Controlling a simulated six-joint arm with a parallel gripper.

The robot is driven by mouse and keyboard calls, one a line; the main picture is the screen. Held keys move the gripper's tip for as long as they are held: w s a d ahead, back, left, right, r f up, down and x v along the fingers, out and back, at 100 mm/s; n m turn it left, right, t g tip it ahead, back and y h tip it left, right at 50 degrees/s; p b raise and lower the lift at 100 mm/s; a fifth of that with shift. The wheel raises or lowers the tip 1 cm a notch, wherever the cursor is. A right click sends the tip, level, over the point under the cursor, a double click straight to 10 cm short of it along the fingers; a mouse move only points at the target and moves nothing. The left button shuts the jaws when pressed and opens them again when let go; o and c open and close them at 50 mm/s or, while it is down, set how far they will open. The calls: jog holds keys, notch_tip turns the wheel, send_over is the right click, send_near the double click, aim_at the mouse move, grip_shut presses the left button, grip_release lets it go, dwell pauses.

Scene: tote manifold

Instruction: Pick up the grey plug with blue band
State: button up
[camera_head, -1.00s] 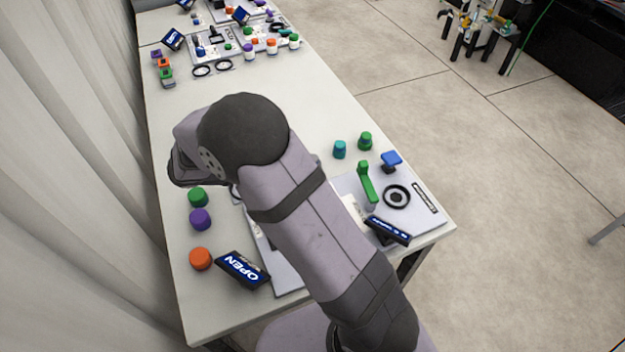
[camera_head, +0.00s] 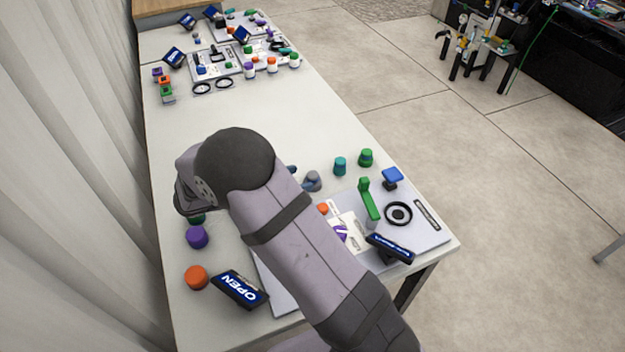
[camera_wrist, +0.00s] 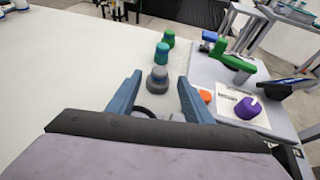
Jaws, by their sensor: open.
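The grey plug with blue band (camera_head: 312,181) stands on the white table beside my arm in the head view. In the wrist view the grey plug (camera_wrist: 157,79) is upright, ahead of and between the fingers of my gripper (camera_wrist: 155,92). The fingers are blue, spread wide and empty, and do not appear to touch the plug. In the head view my arm hides most of the gripper.
A teal plug (camera_wrist: 162,53) and a green plug (camera_wrist: 169,38) stand just behind the grey one. To the right is the grey board (camera_head: 425,236) with a green handle (camera_head: 368,203), black ring (camera_head: 399,213) and tilted sign (camera_head: 390,248).

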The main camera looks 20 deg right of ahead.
aim_at(312, 175)
jog(key=shift+p+x, duration=0.4)
jog(key=shift+x, duration=1.85)
jog(key=shift+r, duration=0.1)
jog(key=shift+c, duration=0.7)
jog(key=c, duration=1)
jog(key=shift+r, duration=0.1)
